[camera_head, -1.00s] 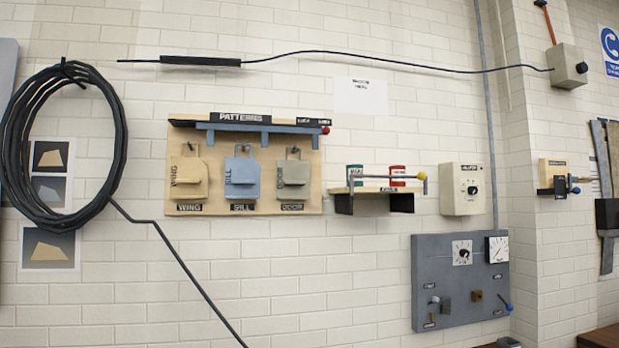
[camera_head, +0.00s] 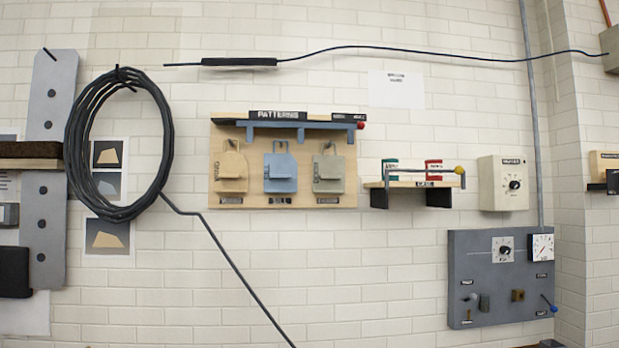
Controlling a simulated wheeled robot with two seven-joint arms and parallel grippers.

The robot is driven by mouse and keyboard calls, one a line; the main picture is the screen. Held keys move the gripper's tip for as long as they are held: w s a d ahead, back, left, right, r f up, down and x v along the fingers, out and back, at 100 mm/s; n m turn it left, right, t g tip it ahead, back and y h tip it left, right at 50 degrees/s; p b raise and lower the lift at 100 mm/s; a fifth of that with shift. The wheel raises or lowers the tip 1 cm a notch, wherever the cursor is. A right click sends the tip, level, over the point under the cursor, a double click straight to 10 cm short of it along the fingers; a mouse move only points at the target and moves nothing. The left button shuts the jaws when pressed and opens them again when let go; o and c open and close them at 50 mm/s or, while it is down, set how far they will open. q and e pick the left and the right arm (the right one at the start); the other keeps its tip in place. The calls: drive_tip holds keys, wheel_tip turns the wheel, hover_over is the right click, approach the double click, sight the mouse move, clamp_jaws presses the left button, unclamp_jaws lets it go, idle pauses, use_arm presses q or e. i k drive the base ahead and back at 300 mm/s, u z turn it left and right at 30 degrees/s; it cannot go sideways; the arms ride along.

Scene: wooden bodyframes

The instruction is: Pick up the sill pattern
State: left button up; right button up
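The sill pattern (camera_head: 280,174) is a blue-grey plate with a narrower top. It hangs in the middle of the wooden pattern board (camera_head: 237,133) on the wall, above a small dark label. The tan wing pattern (camera_head: 231,174) hangs to its left and the grey-beige door pattern (camera_head: 328,174) to its right. A blue bar (camera_head: 300,125) runs across the board above the patterns, with a red knob (camera_head: 361,125) at its right end. Neither of my grippers is in view.
A black hose coil (camera_head: 160,110) hangs left of the board, and its line slants down the wall. Right are a small shelf (camera_head: 412,184), a cream dial box (camera_head: 503,183) and a grey panel (camera_head: 480,285). Bare brick wall lies below the board.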

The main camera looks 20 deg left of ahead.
sight(280, 169)
drive_tip(key=z, duration=0.4)
drive_tip(key=i, duration=1.85)
drive_tip(key=u, duration=0.75)
